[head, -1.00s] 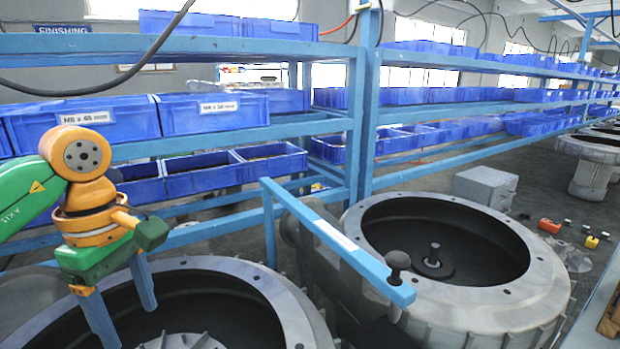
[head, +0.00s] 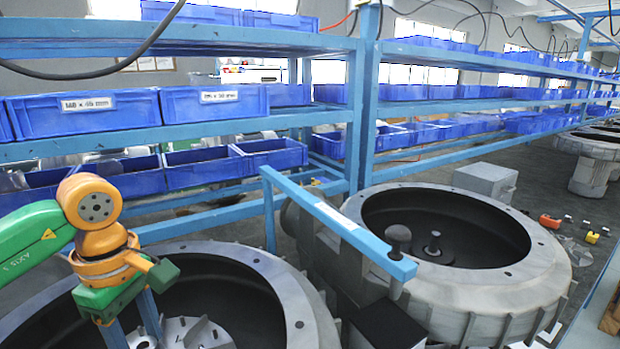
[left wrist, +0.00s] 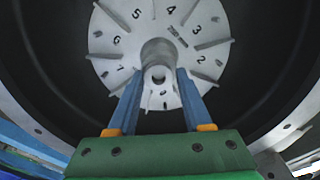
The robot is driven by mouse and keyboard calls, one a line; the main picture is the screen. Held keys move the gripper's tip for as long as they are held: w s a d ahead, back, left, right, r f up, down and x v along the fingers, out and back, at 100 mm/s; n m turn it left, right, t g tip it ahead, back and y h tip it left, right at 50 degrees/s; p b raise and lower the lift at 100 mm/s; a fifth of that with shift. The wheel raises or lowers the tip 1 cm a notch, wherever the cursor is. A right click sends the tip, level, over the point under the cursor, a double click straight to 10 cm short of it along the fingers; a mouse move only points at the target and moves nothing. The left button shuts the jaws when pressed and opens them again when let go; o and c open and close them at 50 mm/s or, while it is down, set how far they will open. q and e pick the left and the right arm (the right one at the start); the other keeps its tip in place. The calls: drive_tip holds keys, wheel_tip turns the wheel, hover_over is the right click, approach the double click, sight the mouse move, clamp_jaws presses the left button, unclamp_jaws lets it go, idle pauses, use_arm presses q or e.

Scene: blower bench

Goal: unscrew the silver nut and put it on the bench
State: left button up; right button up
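The near blower housing (head: 290,290) is an open grey ring with a dark inside. Its pale numbered impeller disc (left wrist: 120,45) fills the top middle of the left wrist view, and its vanes (head: 195,335) show at the bottom of the head view. A grey hub (left wrist: 157,50) stands at the disc's centre. A small silver round piece at its end, which looks like the nut (left wrist: 158,75), lies between my left fingertips in the picture. My left gripper (left wrist: 159,76) is open, with a gap on both sides; contact is not visible. My right gripper is not in view.
A second blower housing (head: 545,270) stands at the right. Blue shelves with blue bins (head: 90,112) stand behind. A bench edge (head: 600,300) shows at the lower right.

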use_arm(q)
clamp_jaws()
drive_tip(key=n, duration=0.4)
drive_tip(key=shift+f+n+b, duration=0.15)
drive_tip(key=shift+n+b, duration=0.15)
drive_tip(key=n, duration=0.9)
drive_tip(key=shift+w+b, duration=0.1)
drive_tip(key=shift+b, duration=0.3)
drive_tip(key=n, duration=0.6)
drive_tip(key=shift+r, duration=0.2)
drive_tip(key=n, duration=0.5)
drive_tip(key=shift+n, duration=0.3)
drive_tip(key=shift+o, duration=1.2)
unclamp_jaws()
drive_tip(key=shift+f, duration=0.1)
